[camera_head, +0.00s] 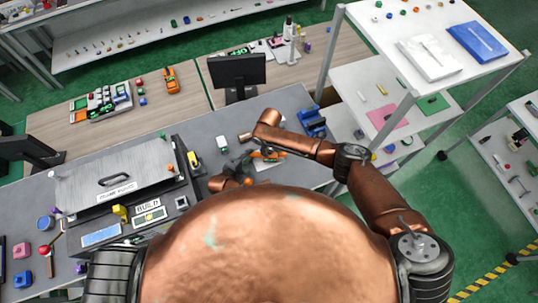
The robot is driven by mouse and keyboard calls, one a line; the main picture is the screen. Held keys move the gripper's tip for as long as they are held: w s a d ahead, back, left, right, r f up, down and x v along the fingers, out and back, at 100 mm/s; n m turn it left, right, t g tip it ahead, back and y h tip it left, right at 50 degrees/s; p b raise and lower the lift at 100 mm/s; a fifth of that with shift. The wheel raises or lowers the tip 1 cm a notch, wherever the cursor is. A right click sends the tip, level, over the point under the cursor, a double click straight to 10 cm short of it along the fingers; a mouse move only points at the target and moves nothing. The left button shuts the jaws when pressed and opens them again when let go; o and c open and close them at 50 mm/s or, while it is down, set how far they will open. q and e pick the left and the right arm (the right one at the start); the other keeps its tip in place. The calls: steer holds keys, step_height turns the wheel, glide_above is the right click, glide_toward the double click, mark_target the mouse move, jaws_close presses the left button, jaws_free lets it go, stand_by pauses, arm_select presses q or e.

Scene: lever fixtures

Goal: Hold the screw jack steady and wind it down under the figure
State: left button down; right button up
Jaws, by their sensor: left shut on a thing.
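A small orange and grey item (268,156) sits on a pale patch of the grey bench at the centre. It appears to be the screw jack and figure, but it is too small and covered to tell them apart. My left gripper (243,167) is at its left side, shut on part of it, apparently the jack; my own copper body hides most of that arm. My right arm comes in from the right and bends over the item. My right gripper (272,149) is close above or beside it, and its fingers cannot be made out.
A black monitor (238,72) stands behind. A blue holder (312,122) is to the right, near a white shelf rack (352,92). A grey lidded case (112,183) and a BUILD sign (149,213) are to the left. Small loose parts lie on the left bench.

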steer(key=shift+o, duration=0.3)
steer(key=shift+s+d+f, duration=0.2)
steer(key=shift+d+f, duration=0.05)
steer(key=shift+f, duration=0.15)
steer(key=shift+r, duration=0.15)
steer(key=shift+w+r, duration=0.1)
steer(key=shift+r, duration=0.05)
steer(key=shift+w+a+r, duration=0.1)
steer(key=shift+r, duration=2.4)
